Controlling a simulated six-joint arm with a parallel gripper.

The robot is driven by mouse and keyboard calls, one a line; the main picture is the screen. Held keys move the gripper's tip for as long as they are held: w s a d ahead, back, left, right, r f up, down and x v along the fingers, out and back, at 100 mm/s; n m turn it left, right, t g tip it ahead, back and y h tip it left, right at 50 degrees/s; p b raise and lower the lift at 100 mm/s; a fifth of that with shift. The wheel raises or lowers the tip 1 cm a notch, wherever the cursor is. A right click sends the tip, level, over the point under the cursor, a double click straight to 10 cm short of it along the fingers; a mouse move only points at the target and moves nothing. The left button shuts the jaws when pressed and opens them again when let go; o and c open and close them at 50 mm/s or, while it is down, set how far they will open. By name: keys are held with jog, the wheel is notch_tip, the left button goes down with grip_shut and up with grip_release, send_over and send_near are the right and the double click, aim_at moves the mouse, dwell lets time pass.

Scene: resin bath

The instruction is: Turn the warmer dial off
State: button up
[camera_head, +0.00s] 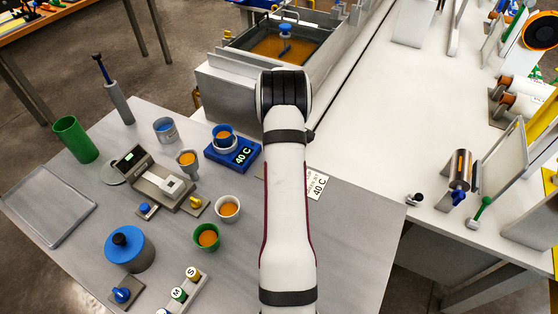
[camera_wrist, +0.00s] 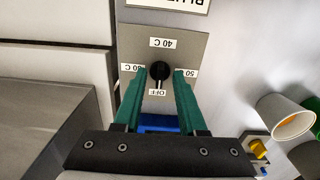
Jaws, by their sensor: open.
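The warmer dial (camera_wrist: 159,70) is a small black knob on a grey panel (camera_wrist: 190,48) in the wrist view. White labels surround it: 40 C on the far side, OFF on the near side, and others left and right. Its pointer setting is too small to read surely. My gripper (camera_wrist: 159,76) is open, with one green finger on each side of the dial. Gaps show between the fingers and the knob. In the head view my arm hides the gripper and dial; a 40 C label (camera_head: 318,185) shows beside the arm.
Cups of orange resin (camera_head: 228,208) and a scale (camera_head: 165,187) stand on the grey table. The resin bath (camera_head: 280,45) is behind.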

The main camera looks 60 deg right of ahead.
notch_tip(320, 180, up, 16)
dwell(0.4)
jog(key=shift+f, duration=0.1)
